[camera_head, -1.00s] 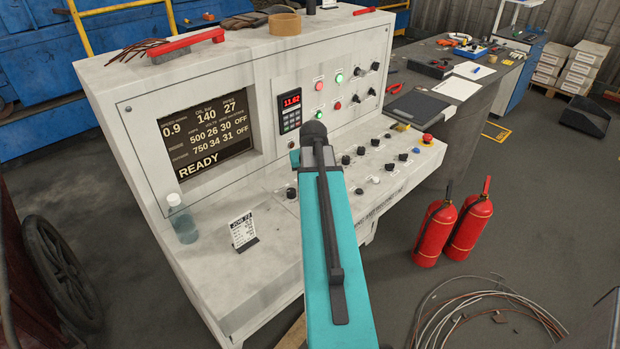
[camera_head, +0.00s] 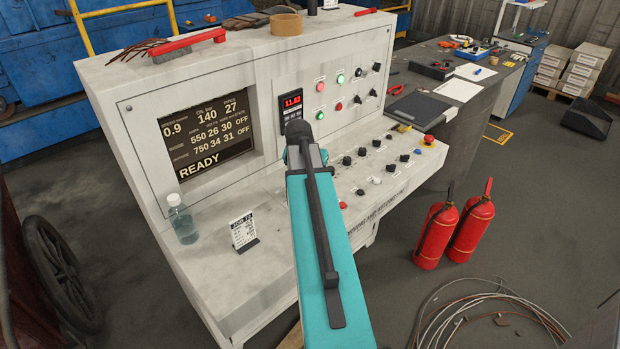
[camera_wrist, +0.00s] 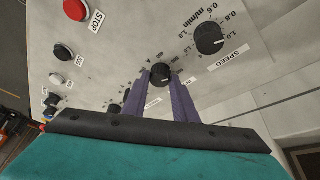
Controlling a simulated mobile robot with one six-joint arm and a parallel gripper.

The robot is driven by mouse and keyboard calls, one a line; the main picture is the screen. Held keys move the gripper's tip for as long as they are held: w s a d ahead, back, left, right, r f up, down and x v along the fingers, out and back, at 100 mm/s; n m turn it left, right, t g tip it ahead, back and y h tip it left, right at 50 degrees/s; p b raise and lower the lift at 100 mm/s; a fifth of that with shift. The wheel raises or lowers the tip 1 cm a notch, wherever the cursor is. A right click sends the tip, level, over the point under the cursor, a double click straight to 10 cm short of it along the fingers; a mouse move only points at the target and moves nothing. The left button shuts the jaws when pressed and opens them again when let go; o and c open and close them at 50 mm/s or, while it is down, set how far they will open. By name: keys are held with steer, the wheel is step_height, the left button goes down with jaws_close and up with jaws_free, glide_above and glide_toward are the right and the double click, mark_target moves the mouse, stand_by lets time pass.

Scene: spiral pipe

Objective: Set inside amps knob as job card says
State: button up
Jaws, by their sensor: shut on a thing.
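In the wrist view my gripper (camera_wrist: 161,80) has its two purple fingers on either side of a black knob (camera_wrist: 160,71) and is shut on it. The knob's label is mostly hidden, so I cannot read it. In the head view my teal arm hides the gripper and this knob. The screen (camera_head: 207,133) shows 550 26 30 OFF in the upper row, 750 34 31 OFF below, and READY. The row labels are too small to read. The white job card (camera_head: 243,232) stands on the console ledge; its small figures are not legible.
The speed knob (camera_wrist: 210,38) sits close to the right of my fingers in the wrist view. A red STOP button (camera_wrist: 76,9) and other controls are to the left. A bottle (camera_head: 182,222) stands left of the card. Two fire extinguishers (camera_head: 436,232) stand on the floor at right.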

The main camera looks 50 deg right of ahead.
steer(key=o, duration=1)
steer(key=shift+o, duration=0.2)
steer(key=shift+r, duration=0.15)
steer(key=b+v, duration=0.2)
steer(key=v, duration=1.1)
steer(key=shift+a+r, duration=0.2)
steer(key=shift+s, duration=0.1)
